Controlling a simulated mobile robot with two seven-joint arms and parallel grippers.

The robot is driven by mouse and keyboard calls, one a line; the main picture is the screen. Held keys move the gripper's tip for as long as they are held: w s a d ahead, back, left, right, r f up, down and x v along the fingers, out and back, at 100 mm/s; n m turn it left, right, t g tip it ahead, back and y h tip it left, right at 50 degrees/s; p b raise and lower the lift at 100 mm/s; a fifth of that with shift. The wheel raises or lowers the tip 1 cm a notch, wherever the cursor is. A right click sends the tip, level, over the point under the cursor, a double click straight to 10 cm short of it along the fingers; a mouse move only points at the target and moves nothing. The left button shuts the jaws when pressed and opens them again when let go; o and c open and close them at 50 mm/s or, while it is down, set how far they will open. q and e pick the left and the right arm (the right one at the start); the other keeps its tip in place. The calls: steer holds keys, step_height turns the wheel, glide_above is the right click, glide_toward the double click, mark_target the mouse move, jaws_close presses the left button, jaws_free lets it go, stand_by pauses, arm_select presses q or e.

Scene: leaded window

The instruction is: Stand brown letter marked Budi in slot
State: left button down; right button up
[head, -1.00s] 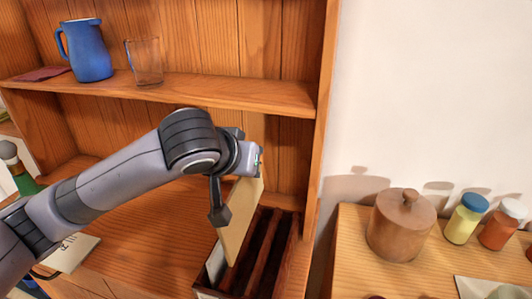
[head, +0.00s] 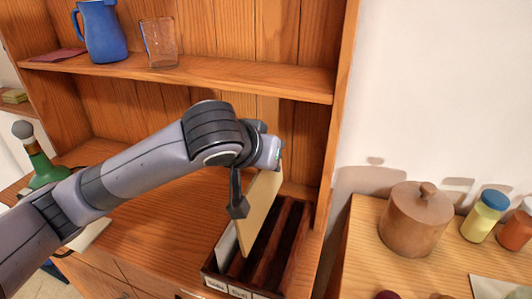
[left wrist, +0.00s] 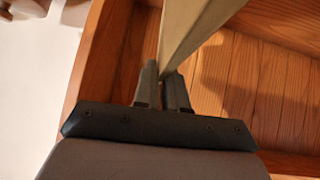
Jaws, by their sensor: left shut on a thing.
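The brown letter (head: 262,215) is a flat tan envelope, held upright and slightly tilted, with its lower part at the slotted dark wooden rack (head: 300,240). Its writing does not show. My left gripper (head: 272,165) is shut on the letter's upper edge; in the left wrist view the fingers (left wrist: 162,85) pinch the letter (left wrist: 190,30). The rack has several slots and white labels (head: 240,291) along its front, one seeming to read Budi. A white letter (head: 226,245) stands in the leftmost slot. I cannot tell how deep the brown letter sits. My right gripper is not in view.
A wooden shelf (head: 200,76) above holds a blue jug (head: 102,32) and a glass (head: 160,42). A green bottle (head: 42,165) stands at left. A pale letter (head: 92,233) lies left, partly behind my arm. A lidded pot (head: 413,222) and jars (head: 484,215) stand right.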

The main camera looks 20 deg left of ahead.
mark_target(266, 174)
arm_select(q)
steer(key=shift+f+b, duration=0.8)
steer(key=shift+f, duration=1.05)
step_height(266, 174, down, 6)
steer(key=b, duration=0.2)
steer(key=shift+f, duration=0.1)
steer(key=c, duration=1.1)
jaws_free()
steer(key=shift+v, duration=3.6)
